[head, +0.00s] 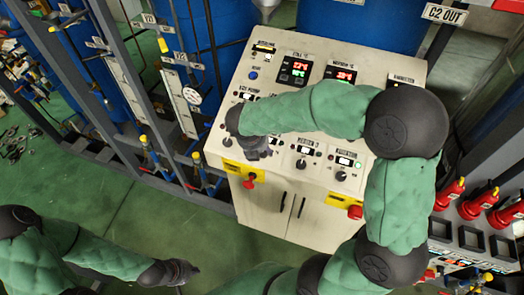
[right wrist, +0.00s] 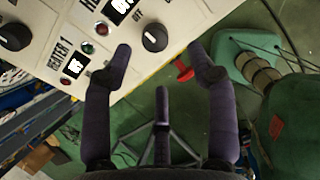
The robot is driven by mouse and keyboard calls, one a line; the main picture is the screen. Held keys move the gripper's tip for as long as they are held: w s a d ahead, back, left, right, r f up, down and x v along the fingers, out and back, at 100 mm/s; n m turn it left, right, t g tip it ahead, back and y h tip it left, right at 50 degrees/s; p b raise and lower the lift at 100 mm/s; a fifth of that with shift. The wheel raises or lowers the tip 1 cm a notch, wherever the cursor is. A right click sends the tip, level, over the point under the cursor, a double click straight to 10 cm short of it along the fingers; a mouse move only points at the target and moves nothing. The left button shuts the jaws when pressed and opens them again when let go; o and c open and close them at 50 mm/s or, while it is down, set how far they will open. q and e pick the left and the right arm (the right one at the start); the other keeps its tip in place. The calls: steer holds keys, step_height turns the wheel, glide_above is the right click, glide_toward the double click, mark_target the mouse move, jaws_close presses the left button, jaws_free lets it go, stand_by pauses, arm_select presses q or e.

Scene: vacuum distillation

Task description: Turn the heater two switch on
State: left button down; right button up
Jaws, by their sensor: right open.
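The heater control panel (head: 405,75) is a cream sloped face with several displays and black knobs. In the right wrist view a black knob (right wrist: 154,38) with a white mark sits beside a lit display (right wrist: 120,10); its label begins "HEA" and is partly cut off. Left of it is the module labelled "HEATER 1" (right wrist: 60,50). My right gripper (right wrist: 161,62) is open and empty, its fingers either side of the view to that knob, apart from it. In the head view my right gripper (head: 257,148) hides the panel's lower left. My left gripper (head: 180,272) is low over the floor.
A red handle (head: 249,182) on a yellow plate is on the panel's front edge, below my right gripper. Another red knob (head: 355,212) is further right. Blue tanks and a metal frame (head: 125,85) stand left.

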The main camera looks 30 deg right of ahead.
mark_target(263, 153)
steer(key=x, duration=0.2)
steer(key=w+x, duration=0.1)
steer(key=x, duration=0.2)
steer(key=shift+a, duration=0.1)
steer(key=shift+s+d+f, duration=0.2)
steer(key=shift+d+f, duration=0.05)
steer(key=shift+f, duration=0.3)
steer(key=shift+w+f, duration=0.3)
steer(key=shift+f, duration=0.05)
steer(key=shift+s+r, duration=0.1)
steer(key=shift+c, duration=0.9)
steer(key=c, duration=1)
